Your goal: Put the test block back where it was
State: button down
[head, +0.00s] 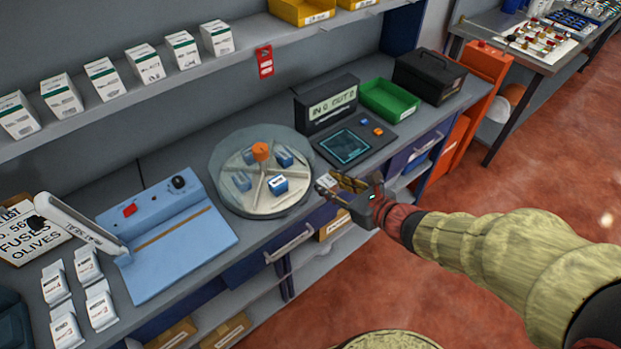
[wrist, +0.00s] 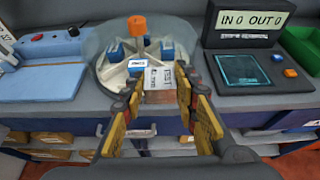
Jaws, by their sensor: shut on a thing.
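My gripper (head: 338,184) is shut on a small white block with dark print (head: 326,180), which looks like the test block; its print is too small to read. In the wrist view the block (wrist: 159,77) sits between the fingertips, with a brown part below it. The gripper is at the right front of a round turntable dispenser (head: 240,204) with a clear wall. The dispenser has spoke dividers, an orange knob (head: 261,151) and several blue blocks. One blue block with a white labelled top (head: 278,184) is in its front compartment.
A display reading IN 0 OUT 0 (head: 332,104) and a control panel (head: 352,143) stand right of the dispenser. A green bin (head: 390,99) and black box (head: 430,76) are beyond. A blue sealer-like device (head: 180,250) and white cartons (head: 98,305) are at left.

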jog(key=w+f+b, duration=0.1)
jog(key=w+f, duration=0.2)
jog(key=w, duration=0.1)
jog(key=w+d+f+b, duration=0.1)
jog(key=w+f, duration=0.2)
jog(key=w, duration=0.1)
jog(key=w+f+b, duration=0.2)
jog(key=w+f, duration=0.1)
jog(key=w, duration=0.1)
jog(key=shift+w+d, duration=0.1)
jog(key=shift+d, duration=0.15)
jog(key=shift+w+f, duration=0.15)
jog(key=shift+w+f+b, duration=0.1)
jog(key=shift+f+b, duration=0.85)
jog(key=shift+f, duration=0.6)
jog(key=shift+f, duration=0.1)
jog(key=c, duration=1.8)
grip_release()
jog(key=shift+f, duration=0.15)
jog(key=shift+c, duration=0.2)
jog(key=o, duration=0.5)
jog(key=shift+c, duration=0.2)
